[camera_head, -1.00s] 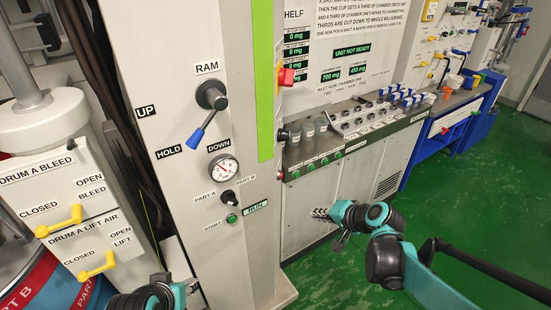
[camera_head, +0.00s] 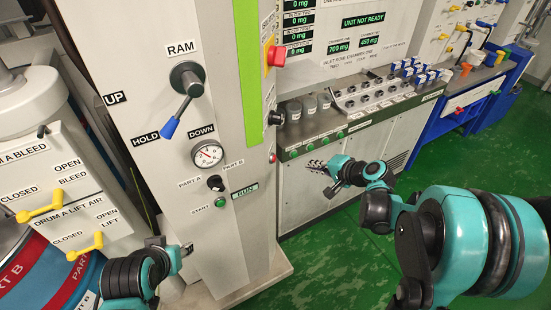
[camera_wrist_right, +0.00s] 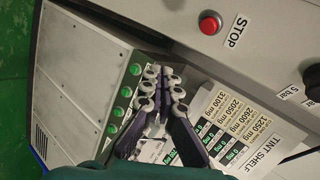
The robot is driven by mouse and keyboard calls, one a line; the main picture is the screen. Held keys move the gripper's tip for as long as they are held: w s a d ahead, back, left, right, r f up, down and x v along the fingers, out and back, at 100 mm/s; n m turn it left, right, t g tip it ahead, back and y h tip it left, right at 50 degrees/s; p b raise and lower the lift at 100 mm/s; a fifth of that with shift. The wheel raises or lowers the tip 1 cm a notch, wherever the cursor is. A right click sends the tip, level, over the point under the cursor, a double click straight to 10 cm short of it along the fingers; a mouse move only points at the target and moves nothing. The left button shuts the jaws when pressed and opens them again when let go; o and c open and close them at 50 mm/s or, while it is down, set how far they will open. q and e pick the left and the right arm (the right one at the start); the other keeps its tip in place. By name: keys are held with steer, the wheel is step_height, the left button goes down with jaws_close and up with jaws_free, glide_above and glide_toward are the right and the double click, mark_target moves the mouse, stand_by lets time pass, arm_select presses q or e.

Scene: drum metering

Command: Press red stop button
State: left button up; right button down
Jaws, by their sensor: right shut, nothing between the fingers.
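A small round red button (camera_head: 272,158) sits low on the right side face of the grey column, below a black knob. In the right wrist view the red button (camera_wrist_right: 209,23) is at the top, beside a STOP label. My right gripper (camera_head: 318,166) is to the right of the button, apart from it, in front of the bench cabinets. In the wrist view its dark fingers (camera_wrist_right: 163,88) are together with nothing between them. My left gripper (camera_head: 184,250) is at the lower left, before the column base; its fingers are too small to read.
A larger red knob on a yellow base (camera_head: 275,55) is higher on the column. The black knob (camera_head: 275,118) projects between the two red ones. The column front carries a ram lever (camera_head: 187,90) and a gauge (camera_head: 207,153). Green bench buttons (camera_wrist_right: 126,92) lie behind my right fingers.

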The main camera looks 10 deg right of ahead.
steer(key=w+a, duration=0.3)
steer(key=a, duration=0.4)
steer(key=shift+w+a, duration=0.2)
steer(key=shift+a, duration=0.05)
steer(key=shift+a, duration=0.15)
stand_by(1.2)
steer(key=shift+w+a, duration=0.15)
steer(key=shift+a, duration=0.1)
steer(key=shift+w+a, duration=0.2)
steer(key=shift+a, duration=0.2)
stand_by(0.6)
stand_by(0.4)
steer(key=shift+s+d, duration=0.35)
steer(key=shift+d, duration=0.4)
steer(key=d, duration=0.1)
steer(key=s+d, duration=0.1)
steer(key=d, duration=0.1)
steer(key=s+d, duration=0.1)
steer(key=shift+s+d, duration=0.1)
steer(key=shift+d, duration=0.2)
